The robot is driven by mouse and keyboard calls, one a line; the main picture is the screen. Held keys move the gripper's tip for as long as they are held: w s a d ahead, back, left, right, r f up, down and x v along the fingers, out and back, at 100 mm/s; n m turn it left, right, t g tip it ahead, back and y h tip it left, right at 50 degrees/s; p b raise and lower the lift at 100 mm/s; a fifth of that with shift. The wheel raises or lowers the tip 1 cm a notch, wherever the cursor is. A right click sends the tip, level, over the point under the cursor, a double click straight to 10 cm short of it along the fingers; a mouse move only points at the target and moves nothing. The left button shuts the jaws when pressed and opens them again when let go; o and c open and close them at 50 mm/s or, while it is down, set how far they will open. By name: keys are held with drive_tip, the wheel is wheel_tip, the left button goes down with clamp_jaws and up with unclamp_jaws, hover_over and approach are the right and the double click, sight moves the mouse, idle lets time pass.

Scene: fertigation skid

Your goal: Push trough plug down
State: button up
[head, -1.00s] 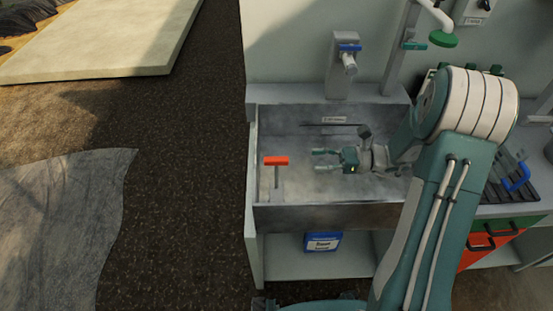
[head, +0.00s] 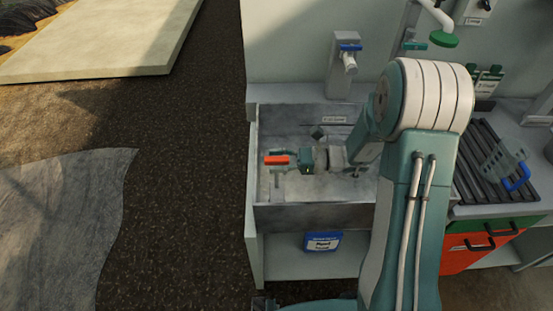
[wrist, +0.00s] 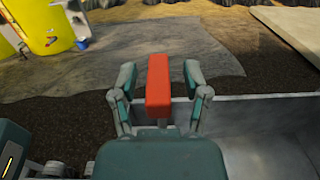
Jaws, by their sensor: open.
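The trough plug has a red-orange T-handle (head: 276,160) on a thin upright stem. It stands at the left end of the grey trough (head: 320,217). My gripper (head: 283,160) is inside the trough, pointing left, right at the handle. In the wrist view, the red handle (wrist: 158,82) lies between my two fingers, with a finger on each side. My gripper (wrist: 159,88) is open, and small gaps show between the fingers and the handle. The base of the plug stem is hard to make out.
A tap with a blue handle (head: 350,48) rises behind the trough. The trough's front and left walls stand close to my gripper. A blue-and-white box (head: 322,241) sits on the shelf below. A dark rack (head: 483,160) with a blue-handled tool is at right.

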clamp_jaws()
hover_over(277, 187)
drive_tip(key=shift+w+f, duration=0.2)
drive_tip(key=shift+f, duration=0.95)
drive_tip(key=shift+w+f, duration=0.15)
drive_tip(key=shift+f, duration=1)
unclamp_jaws()
drive_tip(key=d, duration=1.2)
drive_tip(key=shift+s, duration=0.15)
drive_tip(key=shift+a, duration=0.1)
